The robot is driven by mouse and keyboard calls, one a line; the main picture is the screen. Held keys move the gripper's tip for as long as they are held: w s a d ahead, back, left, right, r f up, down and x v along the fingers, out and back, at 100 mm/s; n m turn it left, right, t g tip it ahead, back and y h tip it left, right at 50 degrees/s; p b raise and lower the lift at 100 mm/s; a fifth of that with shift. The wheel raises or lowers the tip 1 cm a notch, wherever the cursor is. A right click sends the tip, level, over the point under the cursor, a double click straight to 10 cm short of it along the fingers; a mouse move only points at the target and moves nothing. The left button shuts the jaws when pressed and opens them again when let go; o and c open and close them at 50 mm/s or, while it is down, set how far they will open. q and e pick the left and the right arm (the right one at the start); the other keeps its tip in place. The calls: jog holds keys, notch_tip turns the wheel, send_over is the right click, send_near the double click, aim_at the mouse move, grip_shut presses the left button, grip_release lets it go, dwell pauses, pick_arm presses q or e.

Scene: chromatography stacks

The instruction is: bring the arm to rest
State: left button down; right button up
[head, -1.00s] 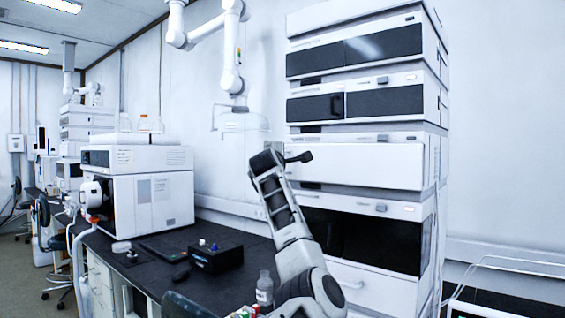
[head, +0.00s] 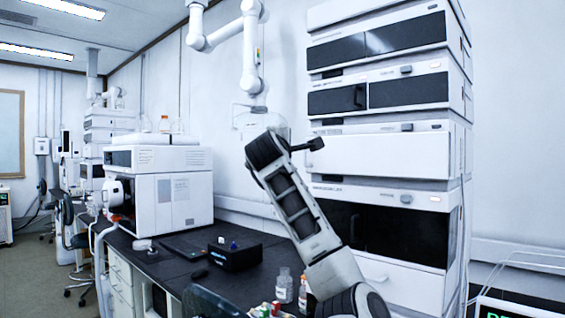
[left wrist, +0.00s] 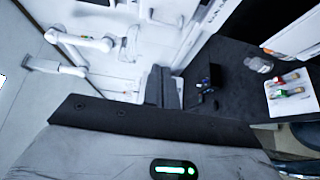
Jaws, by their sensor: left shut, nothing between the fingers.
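One of my arms (head: 300,215) rises from the bottom of the head view, leaning up and to the left in front of the instrument stack. A short black part (head: 308,145) sticks out to the right at its upper end; I cannot make out fingers there. In the left wrist view my left gripper (left wrist: 162,74) shows as dark fingers close together beyond the grey wrist housing. It is shut and empty, apart from the bench things. My right gripper is not in view.
A tall instrument stack (head: 410,140) stands behind the arm. A dark bench (head: 185,268) carries a white instrument (head: 160,190), a black box (head: 235,257) and small bottles (head: 284,286). A white tray (left wrist: 285,107) holds vials. A wall-mounted white arm (head: 250,60) hangs above.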

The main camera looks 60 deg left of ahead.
pick_arm(q)
jog(key=shift+v, duration=0.9)
